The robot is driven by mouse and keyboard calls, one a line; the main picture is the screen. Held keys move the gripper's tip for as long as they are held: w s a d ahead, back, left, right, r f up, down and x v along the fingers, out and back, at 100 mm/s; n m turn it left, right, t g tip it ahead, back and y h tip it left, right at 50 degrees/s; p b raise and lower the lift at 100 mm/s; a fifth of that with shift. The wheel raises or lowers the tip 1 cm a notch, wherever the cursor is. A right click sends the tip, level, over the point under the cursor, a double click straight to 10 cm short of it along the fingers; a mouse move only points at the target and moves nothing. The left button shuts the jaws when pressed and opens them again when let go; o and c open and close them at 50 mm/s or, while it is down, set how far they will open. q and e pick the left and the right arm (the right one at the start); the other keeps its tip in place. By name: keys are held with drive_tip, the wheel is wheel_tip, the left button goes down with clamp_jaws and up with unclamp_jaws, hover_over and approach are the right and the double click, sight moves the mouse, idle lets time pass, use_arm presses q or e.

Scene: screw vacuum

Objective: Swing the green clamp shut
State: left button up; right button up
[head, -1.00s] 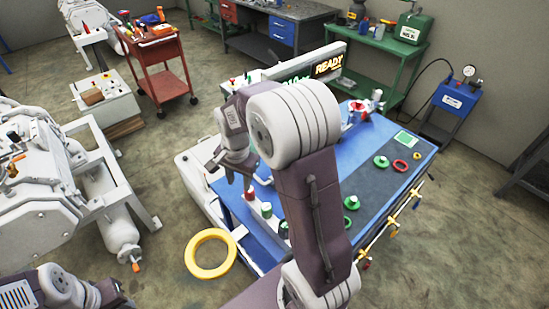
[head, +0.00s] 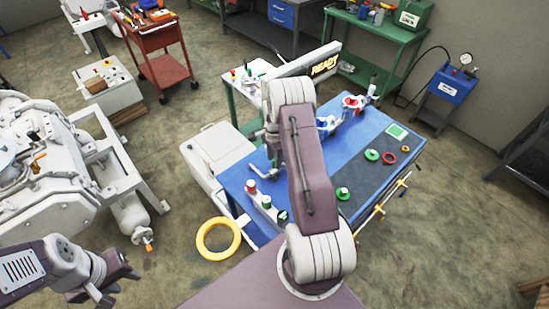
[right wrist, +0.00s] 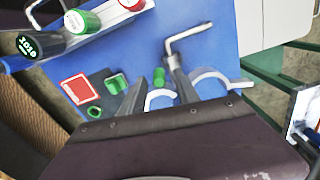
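My right gripper (right wrist: 155,86) shows two grey fingers set apart in the right wrist view. A small green upright piece (right wrist: 158,76) shows between or beyond them; I cannot tell whether it belongs to the green clamp. Two pale curved pieces (right wrist: 213,77) lie near the fingers, and an L-shaped grey bar (right wrist: 188,38) lies beyond. A green block (right wrist: 116,83) is to the left. In the head view my right arm covers much of the work area, and the clamp cannot be made out there. My left gripper (head: 125,270) is at the lower left, away from the table.
A yellow ring (head: 218,239) is at the table's near left. White machinery (head: 60,180) stands at the left.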

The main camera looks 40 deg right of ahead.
drive_tip(key=shift+a+f, duration=0.1)
drive_tip(key=shift+f, duration=0.45)
clamp_jaws()
idle(1.0)
